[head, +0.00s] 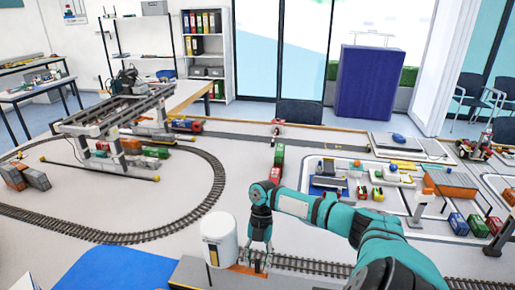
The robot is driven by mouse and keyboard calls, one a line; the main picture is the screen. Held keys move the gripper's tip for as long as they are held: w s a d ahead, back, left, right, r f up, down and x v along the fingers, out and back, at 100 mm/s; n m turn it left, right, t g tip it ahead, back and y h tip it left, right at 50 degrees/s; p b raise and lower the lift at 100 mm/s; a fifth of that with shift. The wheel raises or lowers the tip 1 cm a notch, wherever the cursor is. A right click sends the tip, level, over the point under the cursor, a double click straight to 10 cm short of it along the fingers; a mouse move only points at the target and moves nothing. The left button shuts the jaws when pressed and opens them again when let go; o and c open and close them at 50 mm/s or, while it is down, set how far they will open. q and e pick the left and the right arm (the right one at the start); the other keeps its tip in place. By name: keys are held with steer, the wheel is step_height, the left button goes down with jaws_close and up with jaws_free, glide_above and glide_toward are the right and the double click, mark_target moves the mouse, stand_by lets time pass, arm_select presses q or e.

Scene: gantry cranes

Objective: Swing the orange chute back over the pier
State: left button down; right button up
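An orange strip that looks like the chute (238,269) lies low beside a white cylindrical silo (219,240), at the bottom middle of the head view. It reaches from the silo's foot toward the railway track. My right gripper (257,262) points down at the strip's right part, and its fingers hide some of it. I cannot tell whether the fingers touch or grip the strip. A grey slab that looks like the pier (190,272) is left of and below the silo, beside the blue water area (110,270). My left gripper is not in view.
A grey gantry crane (118,112) stands over the track at the left. A curved railway track (205,195) loops around it. Green and red wagons (277,165) stand behind my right arm. An orange canopy (452,183) and small trucks are at the right.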

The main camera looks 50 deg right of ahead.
steer(key=v, duration=1.1)
steer(key=shift+d+r, duration=0.2)
steer(key=shift+r, duration=0.1)
steer(key=shift+w, duration=0.1)
